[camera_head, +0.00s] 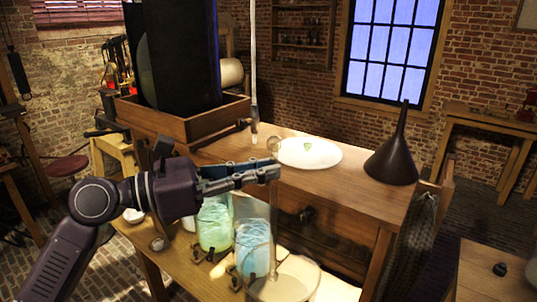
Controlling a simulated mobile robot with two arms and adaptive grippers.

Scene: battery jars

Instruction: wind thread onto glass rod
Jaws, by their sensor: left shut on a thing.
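My left gripper (272,171) reaches in from the left and is shut above the front edge of the wooden bench. What its fingers hold is mostly hidden; a clear glass piece (274,205) shows just below the fingertips, and I cannot tell if it is the glass rod. A thin pale upright rod (253,60) stands behind the gripper, by the tray. A white plate (318,153) with a small greenish bit on it lies on the bench right of the fingertips. I cannot make out any thread. My right gripper is not in view.
Jars of greenish liquid (214,225) and bluish liquid (252,248) stand on a lower shelf below my gripper, near a round clear glass vessel (297,284). A dark funnel (393,155) stands at the bench's right end. A tall dark cylinder (185,55) stands in a wooden tray (190,128).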

